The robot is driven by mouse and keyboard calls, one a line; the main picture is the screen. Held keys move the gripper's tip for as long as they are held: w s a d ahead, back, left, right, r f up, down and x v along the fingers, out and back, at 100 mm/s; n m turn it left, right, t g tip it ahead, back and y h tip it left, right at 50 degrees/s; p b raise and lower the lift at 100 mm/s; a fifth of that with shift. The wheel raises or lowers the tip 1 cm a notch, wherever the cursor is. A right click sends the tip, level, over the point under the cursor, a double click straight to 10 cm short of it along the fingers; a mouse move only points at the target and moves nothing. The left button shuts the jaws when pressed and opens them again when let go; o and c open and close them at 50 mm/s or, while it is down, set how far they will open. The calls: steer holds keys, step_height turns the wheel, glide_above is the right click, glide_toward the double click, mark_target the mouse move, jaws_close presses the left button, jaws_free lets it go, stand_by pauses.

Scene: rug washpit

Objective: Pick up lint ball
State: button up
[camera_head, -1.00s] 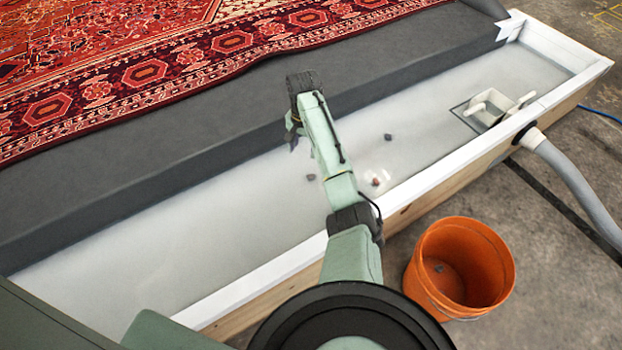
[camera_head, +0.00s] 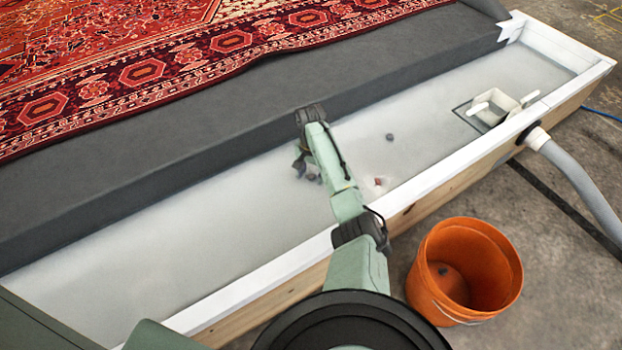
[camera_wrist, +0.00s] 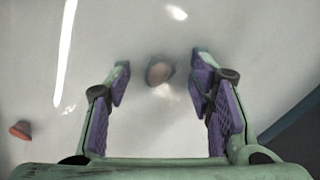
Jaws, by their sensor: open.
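A small dark lint ball (camera_head: 312,177) lies on the pale wet floor of the trough, close to my gripper (camera_head: 301,164). In the wrist view a greyish-brown lint ball (camera_wrist: 159,71) shows between the tips of my open gripper's purple-padded fingers. The fingers do not appear to touch it. A reddish lint ball (camera_head: 378,181) lies to the right of my arm; it shows at the left in the wrist view (camera_wrist: 21,130). Another dark lint ball (camera_head: 389,137) lies farther along the trough.
An orange bucket (camera_head: 426,283) stands outside the trough with a small dark lump (camera_head: 442,271) inside. A white rim (camera_head: 440,170) and a dark grey step (camera_head: 150,185) bound the trough. A drain fitting (camera_head: 492,110) sits at the far right, near a grey hose (camera_head: 585,195).

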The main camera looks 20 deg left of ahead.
steer(key=shift+r, duration=0.1)
steer(key=c, duration=0.8)
steer(key=shift+r, duration=0.1)
